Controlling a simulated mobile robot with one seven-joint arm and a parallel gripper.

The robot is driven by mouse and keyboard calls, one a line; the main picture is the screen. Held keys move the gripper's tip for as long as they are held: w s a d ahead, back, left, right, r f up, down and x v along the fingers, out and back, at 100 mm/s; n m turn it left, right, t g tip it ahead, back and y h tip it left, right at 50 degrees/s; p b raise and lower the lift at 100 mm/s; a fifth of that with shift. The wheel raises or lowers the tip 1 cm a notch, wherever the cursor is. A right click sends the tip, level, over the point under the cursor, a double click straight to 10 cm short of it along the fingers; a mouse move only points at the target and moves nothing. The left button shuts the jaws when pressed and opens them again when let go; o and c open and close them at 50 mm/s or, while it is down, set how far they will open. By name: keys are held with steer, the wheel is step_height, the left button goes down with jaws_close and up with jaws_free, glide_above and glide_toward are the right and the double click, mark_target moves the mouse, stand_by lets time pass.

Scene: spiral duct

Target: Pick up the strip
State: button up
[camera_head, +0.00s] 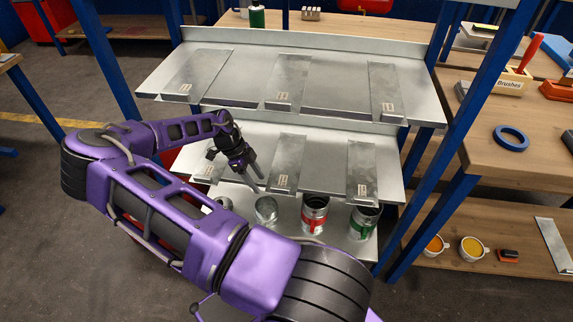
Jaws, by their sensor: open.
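Several flat grey metal strips with small labels lie on a rack of metal shelves. On the top shelf are a left strip (205,70), a middle strip (290,78) and a right strip (384,85). On the shelf below are a middle strip (289,155) and a right strip (361,165); a left one (207,168) is partly hidden by my arm. Which strip the task means I cannot tell. My gripper (258,183) is open and appears empty, just left of the middle strip on the second shelf, fingers pointing down and right. Whether it touches anything is unclear.
Several cans stand on the lowest metal shelf, including a red-labelled can (314,213) and a green-labelled can (363,222). Blue posts (455,140) frame the rack. A wooden bench at right holds a blue ring (510,138); cups (472,249) stand below it.

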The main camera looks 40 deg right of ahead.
mark_target(275, 187)
steer(key=s+d, duration=0.1)
steer(key=s, duration=0.1)
steer(key=s+d, duration=0.2)
steer(key=shift+d+f, duration=0.15)
steer(key=shift+f, duration=0.45)
jaws_close()
stand_by(1.0)
